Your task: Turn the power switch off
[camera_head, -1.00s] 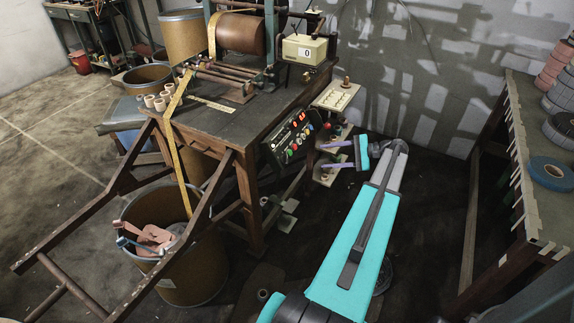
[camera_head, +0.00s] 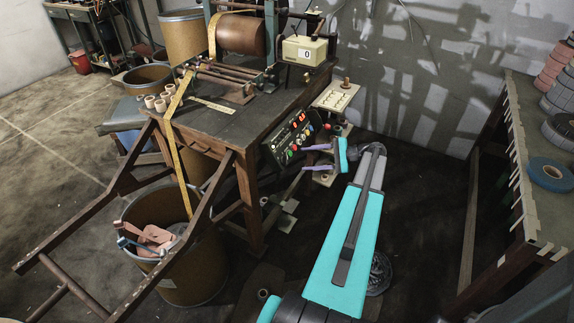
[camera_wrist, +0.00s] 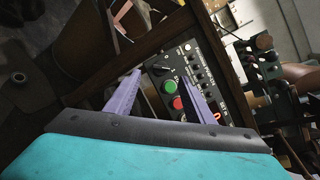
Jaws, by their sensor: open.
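The black control panel (camera_head: 291,138) is mounted at the right front of the wooden machine table, with coloured buttons and a lit red display. In the wrist view the panel (camera_wrist: 205,92) shows a black rotary switch (camera_wrist: 162,70), a green button (camera_wrist: 169,86) and a red button (camera_wrist: 177,102). I cannot read which control is the power switch. My gripper (camera_head: 304,158) is open and empty, just right of and in front of the panel. In the wrist view its two purple fingers (camera_wrist: 161,77) point at the panel, on either side of the rotary switch and green button. Contact cannot be told.
A small shelf (camera_head: 336,95) stands right of the panel, by my gripper. The winding machine's table (camera_head: 230,125) has a counter box (camera_head: 305,50) on top. A bench with tape rolls (camera_head: 550,174) stands at the right. Floor between table and bench is mostly clear.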

